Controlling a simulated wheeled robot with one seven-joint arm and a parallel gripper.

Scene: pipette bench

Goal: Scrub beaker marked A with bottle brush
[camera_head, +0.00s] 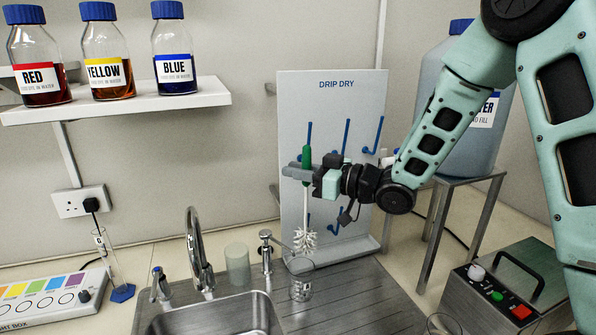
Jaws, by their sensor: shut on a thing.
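My gripper (303,173) is shut on the green handle of the bottle brush (306,238). The brush hangs upright with its white bristles pointing down, in front of the drip-dry board. A clear glass beaker (301,288) stands on the steel drainboard directly below the bristles. The bristle end is just above the beaker's rim; I cannot tell whether its tip is inside. I cannot read a letter A on this beaker. Another glass vessel (442,325) is partly cut off at the bottom edge.
The white DRIP DRY board (337,85) with blue pegs stands behind my gripper. The sink (215,318) with a curved tap (197,250) lies left of the beaker. A frosted cylinder (238,265) stands behind the sink. A control box (505,290) is at right.

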